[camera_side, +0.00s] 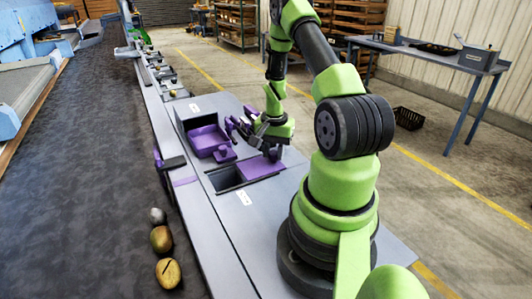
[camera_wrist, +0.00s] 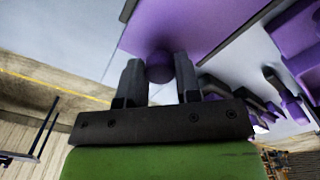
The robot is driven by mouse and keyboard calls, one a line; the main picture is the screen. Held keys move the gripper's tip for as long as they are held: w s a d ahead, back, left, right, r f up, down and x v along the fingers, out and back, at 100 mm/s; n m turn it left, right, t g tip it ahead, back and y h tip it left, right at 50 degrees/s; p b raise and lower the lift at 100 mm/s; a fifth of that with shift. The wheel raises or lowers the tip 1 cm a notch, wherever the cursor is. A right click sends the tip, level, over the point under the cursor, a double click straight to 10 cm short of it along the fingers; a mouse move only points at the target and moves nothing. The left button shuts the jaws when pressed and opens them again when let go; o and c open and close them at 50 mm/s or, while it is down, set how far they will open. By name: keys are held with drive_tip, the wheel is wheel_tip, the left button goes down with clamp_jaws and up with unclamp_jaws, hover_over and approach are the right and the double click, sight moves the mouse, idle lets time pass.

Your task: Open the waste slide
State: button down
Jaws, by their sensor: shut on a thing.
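A purple slide (camera_side: 258,168) lies in the nearer slot of the grey deck, with a dark gap (camera_side: 225,179) open on its left. A label beside this slot is too small to read, so I cannot tell by name that it is the waste slide. My gripper (camera_side: 272,154) is over the right part of this slide, pointing down. In the wrist view, its two fingers are shut on a round purple knob (camera_wrist: 160,68) standing on the flat purple plate (camera_wrist: 190,25). The fingertips and knob are mostly hidden in the side view.
A second slot behind holds a purple tray (camera_side: 205,139) with its own knob (camera_side: 224,153). Purple-ended parts stand close to my gripper's left. A dark conveyor belt (camera_side: 90,170) on the left carries potatoes (camera_side: 161,239). A bench (camera_side: 440,55) stands far right.

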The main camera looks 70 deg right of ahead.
drive_tip(key=c, duration=0.8)
unclamp_jaws()
drive_tip(key=shift+r, duration=0.15)
wheel_tip(320, 180, up, 10)
